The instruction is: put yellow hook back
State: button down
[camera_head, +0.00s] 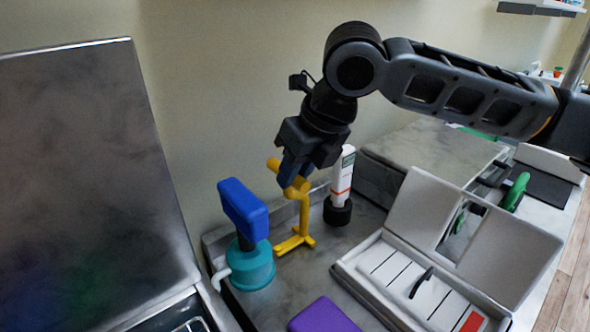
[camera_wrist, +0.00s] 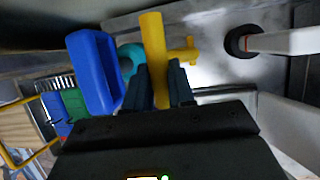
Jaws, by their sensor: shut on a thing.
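The yellow hook (camera_head: 303,215) is upright, with a thick bar across its top and a branched foot below. My gripper (camera_head: 294,178) comes from above and is shut on its top bar. In the wrist view the yellow hook (camera_wrist: 154,52) runs between the two dark fingers of my gripper (camera_wrist: 160,88). Its foot is low over the grey counter tray (camera_head: 330,266); I cannot tell whether it touches. No empty holder for the hook can be made out.
A teal pot with a blue-headed tool (camera_head: 243,212) stands close left of the hook. A white tube in a black base (camera_head: 342,190) stands close right. A purple block (camera_head: 322,317) lies in front. An open white case (camera_head: 430,280) is at right, a metal panel (camera_head: 90,170) at left.

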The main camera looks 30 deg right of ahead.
jog(key=shift+f, duration=0.2)
jog(key=c, duration=1)
grip_release()
jog(key=shift+r, duration=0.1)
jog(key=shift+o, duration=0.2)
jog(key=shift+r, duration=0.2)
jog(key=v, duration=1.2)
